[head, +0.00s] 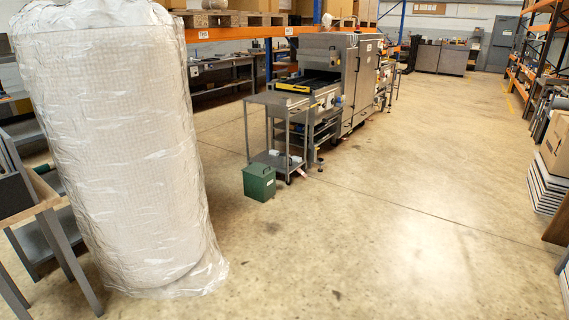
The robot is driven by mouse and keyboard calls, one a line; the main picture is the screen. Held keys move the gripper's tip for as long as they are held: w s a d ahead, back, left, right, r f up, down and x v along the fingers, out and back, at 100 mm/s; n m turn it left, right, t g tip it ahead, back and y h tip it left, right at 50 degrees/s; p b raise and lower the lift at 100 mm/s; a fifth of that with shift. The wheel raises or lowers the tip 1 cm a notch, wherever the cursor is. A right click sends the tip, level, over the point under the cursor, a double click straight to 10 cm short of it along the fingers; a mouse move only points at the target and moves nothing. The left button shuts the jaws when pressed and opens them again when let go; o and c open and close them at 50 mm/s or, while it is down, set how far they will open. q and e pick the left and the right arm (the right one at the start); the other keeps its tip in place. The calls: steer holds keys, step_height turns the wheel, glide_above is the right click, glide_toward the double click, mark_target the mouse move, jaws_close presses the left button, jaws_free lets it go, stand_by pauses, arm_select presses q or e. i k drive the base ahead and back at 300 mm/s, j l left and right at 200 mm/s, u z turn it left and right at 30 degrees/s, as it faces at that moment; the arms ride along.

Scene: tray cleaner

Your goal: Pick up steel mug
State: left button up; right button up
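I see no steel mug in the head view. Neither of my grippers shows in this view. A grey metal side table (279,98) stands at the near end of a long grey machine (350,75), some way ahead. Small pale items (275,153) lie on its lower shelf, too small to identify.
A tall plastic-wrapped white roll (115,150) stands close at the left, beside a wooden-edged bench (40,195). A green bin (259,182) sits on the floor by the side table. Stacked boxes and panels (545,185) line the right. The concrete floor (400,210) between is clear.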

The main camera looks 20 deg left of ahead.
mark_target(282, 155)
steer(key=i+u, duration=0.2)
steer(key=i, duration=2.05)
steer(key=i+u, duration=0.1)
steer(key=i, duration=1.45)
steer(key=i+l, duration=0.1)
steer(key=i, duration=1.45)
steer(key=j+u, duration=0.05)
